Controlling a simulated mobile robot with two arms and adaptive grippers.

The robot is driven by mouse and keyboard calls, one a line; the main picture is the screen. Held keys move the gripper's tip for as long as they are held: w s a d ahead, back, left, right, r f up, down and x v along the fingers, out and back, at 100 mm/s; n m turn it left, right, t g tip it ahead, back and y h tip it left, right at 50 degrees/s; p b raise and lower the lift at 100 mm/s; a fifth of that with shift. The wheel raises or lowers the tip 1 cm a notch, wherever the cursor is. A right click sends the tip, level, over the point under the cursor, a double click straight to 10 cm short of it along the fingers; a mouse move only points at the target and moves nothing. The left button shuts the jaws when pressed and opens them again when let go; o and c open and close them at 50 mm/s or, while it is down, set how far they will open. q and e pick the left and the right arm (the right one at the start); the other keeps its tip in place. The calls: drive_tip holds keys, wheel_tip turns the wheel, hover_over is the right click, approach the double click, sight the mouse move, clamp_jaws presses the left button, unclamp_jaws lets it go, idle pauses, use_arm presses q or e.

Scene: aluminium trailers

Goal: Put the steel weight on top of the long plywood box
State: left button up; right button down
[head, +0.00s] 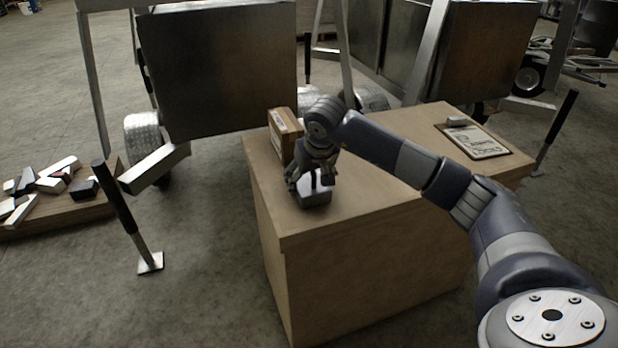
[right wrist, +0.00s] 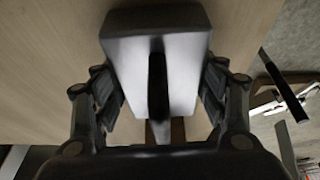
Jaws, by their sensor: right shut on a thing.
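The steel weight (head: 314,198) is a grey block held in my right gripper (head: 312,184), low over the near left end of the long plywood box (head: 370,208). In the right wrist view the weight (right wrist: 188,70) sits between the two fingers, with a dark bar down its middle. The fingers are shut on it from both sides. The pale wooden top (right wrist: 45,75) lies behind it. I cannot tell whether the weight touches the box top. My left gripper is not in view.
A small cardboard carton (head: 285,135) stands on the box just behind my right gripper. A clipboard (head: 474,141) with a small grey block lies at the box's right end. Trailers stand behind. A low board (head: 60,216) with metal offcuts lies at the left.

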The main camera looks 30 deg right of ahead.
drive_tip(key=c, duration=0.7)
unclamp_jaws()
drive_tip(key=o, duration=0.4)
drive_tip(key=shift+c, duration=0.2)
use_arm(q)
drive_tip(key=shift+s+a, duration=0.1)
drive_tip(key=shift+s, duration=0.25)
use_arm(e)
drive_tip(key=shift+s, duration=0.1)
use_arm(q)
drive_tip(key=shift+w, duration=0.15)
use_arm(e)
drive_tip(key=shift+r, duration=0.1)
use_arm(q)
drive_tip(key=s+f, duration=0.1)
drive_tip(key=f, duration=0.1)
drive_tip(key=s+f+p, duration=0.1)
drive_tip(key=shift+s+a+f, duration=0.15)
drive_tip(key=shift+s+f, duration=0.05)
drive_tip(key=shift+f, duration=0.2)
use_arm(e)
drive_tip(key=v, duration=1.2)
drive_tip(key=shift+a, duration=0.15)
